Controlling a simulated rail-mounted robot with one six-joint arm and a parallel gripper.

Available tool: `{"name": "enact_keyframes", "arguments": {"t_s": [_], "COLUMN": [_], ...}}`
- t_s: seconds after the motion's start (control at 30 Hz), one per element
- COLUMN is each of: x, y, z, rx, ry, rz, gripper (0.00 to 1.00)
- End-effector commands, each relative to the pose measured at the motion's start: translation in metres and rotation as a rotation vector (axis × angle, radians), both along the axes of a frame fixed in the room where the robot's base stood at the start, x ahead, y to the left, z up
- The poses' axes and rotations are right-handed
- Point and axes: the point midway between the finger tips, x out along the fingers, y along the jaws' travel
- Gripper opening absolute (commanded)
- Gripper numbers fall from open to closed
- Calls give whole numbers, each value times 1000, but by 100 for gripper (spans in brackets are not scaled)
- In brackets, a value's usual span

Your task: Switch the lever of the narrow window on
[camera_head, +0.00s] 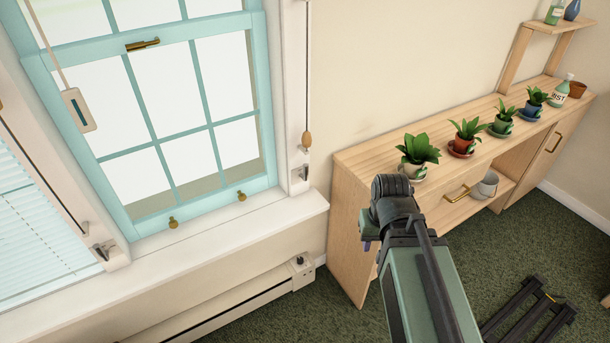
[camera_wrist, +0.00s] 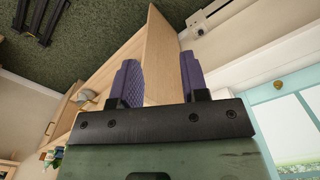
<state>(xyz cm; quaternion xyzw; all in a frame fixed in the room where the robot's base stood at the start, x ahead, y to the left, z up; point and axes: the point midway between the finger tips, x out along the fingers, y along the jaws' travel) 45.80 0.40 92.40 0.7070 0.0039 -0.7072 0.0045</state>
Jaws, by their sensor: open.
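A teal-framed sash window (camera_head: 195,120) with several panes stands at the upper left of the head view. A brass lever (camera_head: 143,44) sits on its middle rail, lying roughly along the rail. Two small brass knobs (camera_head: 173,222) are on its bottom rail. Part of a teal window frame (camera_wrist: 265,112) shows at the right of the wrist view. My gripper (camera_wrist: 160,80) is open and empty, its two purple fingers apart. In the head view it is right of and below the window, well away from the lever; the wrist mostly hides the fingers.
A wooden cabinet (camera_head: 350,195) with potted plants stands close behind my arm. A white sill (camera_head: 230,222) and baseboard heater (camera_head: 230,305) run below the window. A cord with a wooden pull (camera_head: 307,139) and a hanging tag (camera_head: 77,110) flank the window. Another window has blinds (camera_head: 32,225).

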Motion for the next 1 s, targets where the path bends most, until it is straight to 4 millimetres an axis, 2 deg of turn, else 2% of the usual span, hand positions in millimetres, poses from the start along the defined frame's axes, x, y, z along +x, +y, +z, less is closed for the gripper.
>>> {"name": "enact_keyframes", "arguments": {"t_s": [0.03, 0.13, 0.27, 0.3, 0.4, 0.47, 0.53, 0.6, 0.63, 0.73, 0.83, 0.9, 1.0], "x": [0, 4, 31, 44, 82, 109, 144, 179, 193, 226, 248, 254, 255], "y": [7, 32, 72, 84, 113, 134, 164, 202, 217, 257, 271, 276, 280], "z": [-17, -54, -119, -137, -175, -193, -207, -209, -203, -170, -130, -116, -108], "rx": [0, 0, -89, -147, -327, -451, -616, -800, -877, -1103, -1270, -1342, -1384], "ry": [0, 0, -22, -45, -140, -219, -337, -480, -541, -712, -813, -856, -889], "rz": [17, 77, 197, 239, 349, 420, 510, 610, 649, 753, 813, 845, 872], "gripper": [34, 18, 0, 0, 0, 0, 0, 0, 0, 0, 0, 0, 0]}}
